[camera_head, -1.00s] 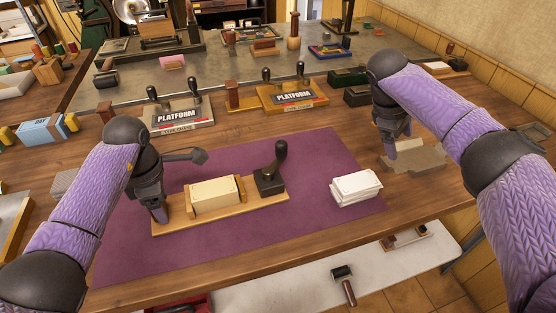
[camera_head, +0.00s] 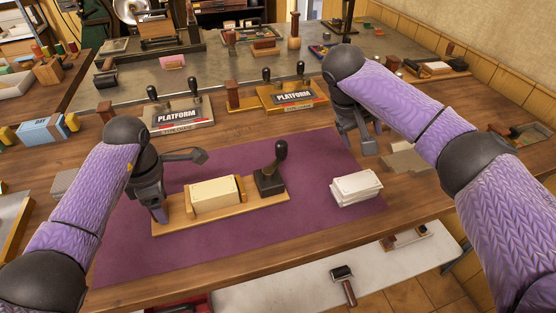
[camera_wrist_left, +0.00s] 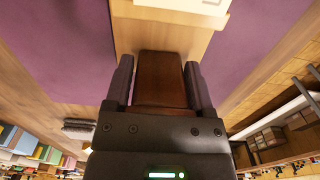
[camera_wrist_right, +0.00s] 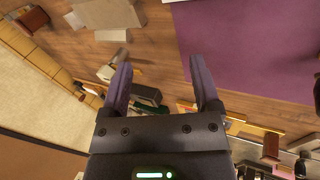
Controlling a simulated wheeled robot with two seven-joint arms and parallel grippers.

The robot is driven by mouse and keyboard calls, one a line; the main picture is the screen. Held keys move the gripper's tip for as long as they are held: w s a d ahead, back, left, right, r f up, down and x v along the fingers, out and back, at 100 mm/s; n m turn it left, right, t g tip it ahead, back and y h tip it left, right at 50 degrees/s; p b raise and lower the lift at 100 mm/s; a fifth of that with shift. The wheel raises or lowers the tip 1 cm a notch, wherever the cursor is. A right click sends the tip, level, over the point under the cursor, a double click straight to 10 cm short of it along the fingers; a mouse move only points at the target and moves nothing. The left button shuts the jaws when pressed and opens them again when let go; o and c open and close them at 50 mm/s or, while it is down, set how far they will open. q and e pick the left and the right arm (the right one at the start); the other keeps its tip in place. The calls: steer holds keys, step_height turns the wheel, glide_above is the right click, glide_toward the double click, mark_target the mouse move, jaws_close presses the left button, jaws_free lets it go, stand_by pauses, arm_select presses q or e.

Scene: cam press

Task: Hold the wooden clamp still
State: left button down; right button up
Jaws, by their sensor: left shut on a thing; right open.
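The wooden clamp (camera_head: 240,212) is a long light board lying on the purple mat. A cream block (camera_head: 215,194) sits on it, and a black cam lever (camera_head: 270,178) stands at its right end. My left gripper (camera_head: 160,212) is at the board's left end. In the left wrist view its two fingers are shut on the brown end block (camera_wrist_left: 160,80) of the clamp, one finger on each side. My right gripper (camera_head: 364,147) is open and empty, beyond the mat's right edge. Its spread fingers show in the right wrist view (camera_wrist_right: 160,65).
A stack of white cards (camera_head: 356,187) lies on the mat's (camera_head: 310,150) right side. Grey-brown flat pieces (camera_head: 408,158) lie right of my right gripper. Two clamps marked PLATFORM (camera_head: 178,114) stand behind the mat. The mat in front of the clamp is clear.

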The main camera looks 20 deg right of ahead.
mark_target(281, 143)
steer(key=w+a+r+m+t+y, duration=0.1)
steer(key=a+r+m+t, duration=0.15)
steer(key=a, duration=0.65)
steer(key=w+a+r+m+t+y, duration=0.1)
steer(key=a+r+m, duration=0.25)
steer(key=a, duration=0.45)
steer(key=shift+g, duration=0.25)
steer(key=x, duration=1.1)
steer(key=shift+w+a+f, duration=0.1)
steer(key=shift+f, duration=0.25)
steer(key=shift+c, duration=0.3)
jaws_close()
